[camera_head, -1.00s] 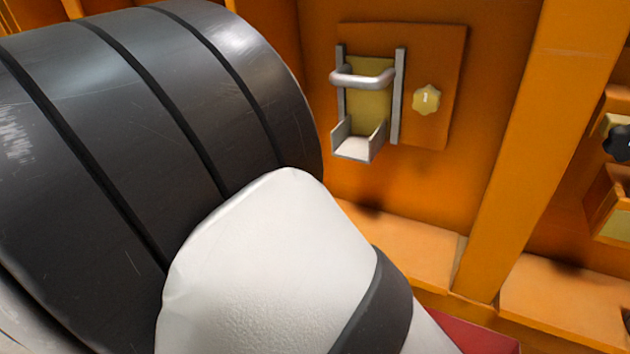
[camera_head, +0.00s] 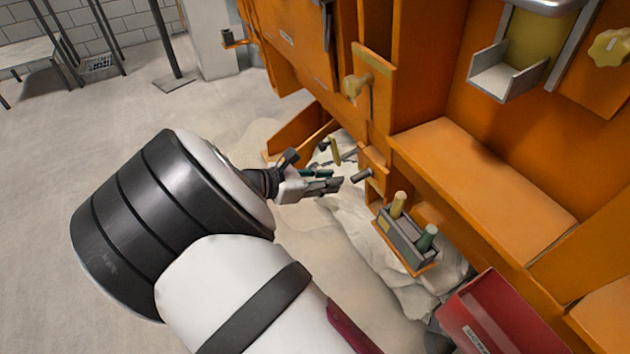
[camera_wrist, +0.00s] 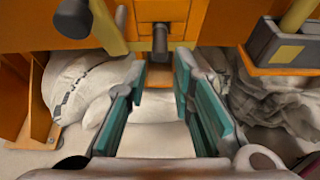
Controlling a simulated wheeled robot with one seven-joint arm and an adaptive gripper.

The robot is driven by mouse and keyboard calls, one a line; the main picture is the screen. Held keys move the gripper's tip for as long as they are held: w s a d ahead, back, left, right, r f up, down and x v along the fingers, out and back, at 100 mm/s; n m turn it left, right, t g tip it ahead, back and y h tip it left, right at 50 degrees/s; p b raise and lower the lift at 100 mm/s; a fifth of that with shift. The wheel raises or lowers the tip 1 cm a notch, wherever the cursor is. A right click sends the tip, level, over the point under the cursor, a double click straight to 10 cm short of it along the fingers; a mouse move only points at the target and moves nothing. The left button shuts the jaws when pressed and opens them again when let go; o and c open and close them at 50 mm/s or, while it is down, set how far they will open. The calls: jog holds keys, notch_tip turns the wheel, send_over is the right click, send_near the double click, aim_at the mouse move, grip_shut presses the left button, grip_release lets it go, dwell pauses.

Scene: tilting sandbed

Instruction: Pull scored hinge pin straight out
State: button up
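A short dark grey pin (camera_head: 361,175) sticks out of an orange block at the side of the orange frame, in the head view. It also shows in the wrist view (camera_wrist: 160,42), pointing toward me at top centre. Any score mark on it is too small to tell. My gripper (camera_head: 338,182) is just short of the pin, its fingers pointing at it. In the wrist view my gripper (camera_wrist: 162,84) is open and empty, with green-padded fingers apart on either side of the pin's line. The pin lies beyond the fingertips and appears untouched.
A grey holder (camera_head: 405,243) with a yellow and a green handle stands right of the pin. A yellow knob (camera_head: 357,84) juts out above. A red bin (camera_head: 505,315) is at lower right. White sacks (camera_wrist: 82,98) lie below. Open floor is left.

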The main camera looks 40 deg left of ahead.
aim_at(354, 178)
jog(key=b+x, duration=0.3)
jog(key=x, duration=0.5)
grip_shut()
